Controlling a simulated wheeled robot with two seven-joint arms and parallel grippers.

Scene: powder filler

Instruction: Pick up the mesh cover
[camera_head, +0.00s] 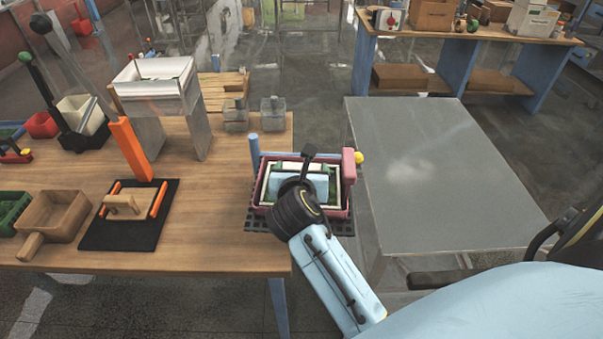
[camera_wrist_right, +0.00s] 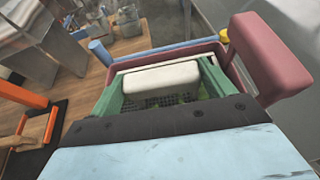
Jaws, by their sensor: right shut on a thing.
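The mesh cover (camera_head: 267,184) appears as a pale frame inside the pink-red box (camera_head: 349,163) at the table's right edge. My right gripper (camera_head: 304,180) reaches down over it, its light blue body hiding the middle. In the right wrist view, the green fingers of my right gripper (camera_wrist_right: 162,82) stand either side of a white block (camera_wrist_right: 160,75), with dark mesh visible below it. The gripper is shut on the cover. The exact contact and whether the cover is lifted cannot be told. My left gripper is not in view.
A blue post (camera_head: 254,152) stands beside the box's back left corner. Two clear blocks (camera_head: 272,113) and a tall metal hopper (camera_head: 170,110) stand further back. A black mat (camera_head: 130,240) with a wooden tool lies left. The grey table (camera_head: 440,180) at right is clear.

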